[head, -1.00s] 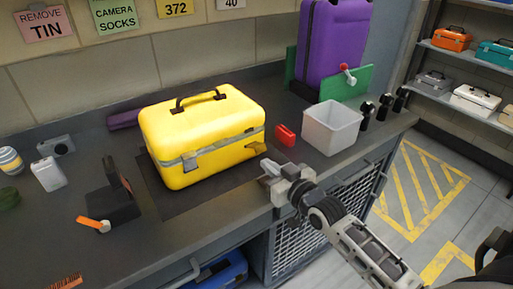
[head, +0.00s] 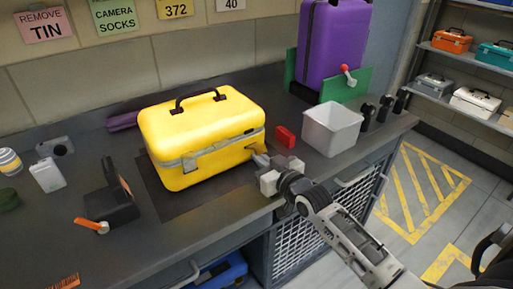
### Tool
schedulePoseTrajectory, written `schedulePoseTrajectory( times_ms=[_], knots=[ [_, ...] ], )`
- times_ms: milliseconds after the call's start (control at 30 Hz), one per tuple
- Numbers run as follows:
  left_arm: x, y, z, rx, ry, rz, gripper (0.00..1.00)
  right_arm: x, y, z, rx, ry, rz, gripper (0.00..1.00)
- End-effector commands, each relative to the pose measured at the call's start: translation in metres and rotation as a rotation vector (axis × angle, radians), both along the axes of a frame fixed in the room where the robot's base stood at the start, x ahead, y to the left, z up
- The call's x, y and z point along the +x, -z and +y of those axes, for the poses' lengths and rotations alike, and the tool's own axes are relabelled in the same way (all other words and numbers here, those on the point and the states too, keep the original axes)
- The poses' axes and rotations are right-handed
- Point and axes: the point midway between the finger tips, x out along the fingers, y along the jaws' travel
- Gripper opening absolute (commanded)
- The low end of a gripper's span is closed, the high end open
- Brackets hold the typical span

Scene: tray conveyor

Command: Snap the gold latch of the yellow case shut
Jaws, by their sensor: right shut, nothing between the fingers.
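The yellow case (head: 205,130) stands closed on a dark mat (head: 165,195) on the workbench, its black handle on top. A grey latch (head: 189,163) sits at the left of its front face. The gold latch at the right end of the front is mostly hidden by my right gripper, so I cannot tell if it lies flat. My right gripper (head: 260,160) is shut and empty, its tips at the case's front right corner, touching or very close to it. My left gripper is not in view.
A red box (head: 285,137) and a white open bin (head: 331,129) stand right of the case. A black holder with an orange lever (head: 111,205) stands to its left. A purple case (head: 331,50) is at the back right. The bench front before the case is clear.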

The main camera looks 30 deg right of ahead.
Motion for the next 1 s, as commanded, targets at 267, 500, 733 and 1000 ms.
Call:
schedulePoseTrajectory(
  times_ms=[267,500,733,1000],
  knots=[
    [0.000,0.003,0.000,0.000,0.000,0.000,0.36,0.012,0.000,0.001,0.000,0.000,-0.002,0.00],
    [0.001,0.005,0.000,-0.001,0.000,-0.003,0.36,0.022,-0.001,0.002,0.000,0.000,-0.006,0.00],
    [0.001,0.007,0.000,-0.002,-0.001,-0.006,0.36,0.033,-0.001,0.005,0.001,-0.003,-0.009,0.00],
    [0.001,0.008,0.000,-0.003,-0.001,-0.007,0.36,0.041,0.001,0.008,0.003,-0.006,-0.006,0.00]
  ],
)
